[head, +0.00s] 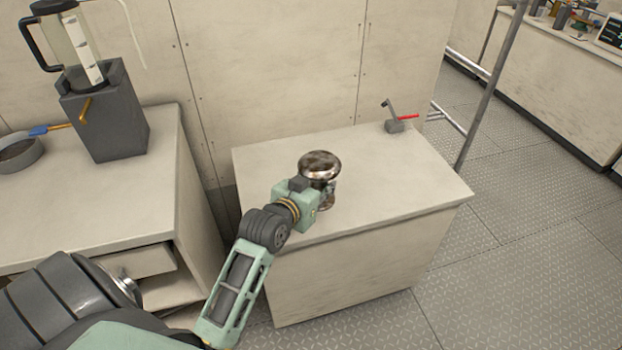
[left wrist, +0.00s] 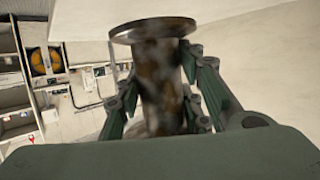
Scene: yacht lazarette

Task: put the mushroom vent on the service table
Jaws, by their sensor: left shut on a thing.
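The mushroom vent (head: 319,165), a mottled brown and silver metal piece with a rounded shiny cap, is over the front left part of the pale service table (head: 410,180) in the head view. My left gripper (head: 322,190) is shut on its stem, below the cap. In the left wrist view, the vent's stem (left wrist: 160,80) stands between the fingers of my left gripper (left wrist: 165,100), with a round flange at the top of the picture. The vent's lower end is partly hidden by the gripper, so I cannot tell whether it touches the tabletop. My right gripper is not in view.
A grey device with a red handle (head: 396,122) sits at the table's back right corner. The rest of the tabletop is clear. A counter with a blender (head: 100,115) stands at left. A metal rail (head: 490,85) rises behind the table at right.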

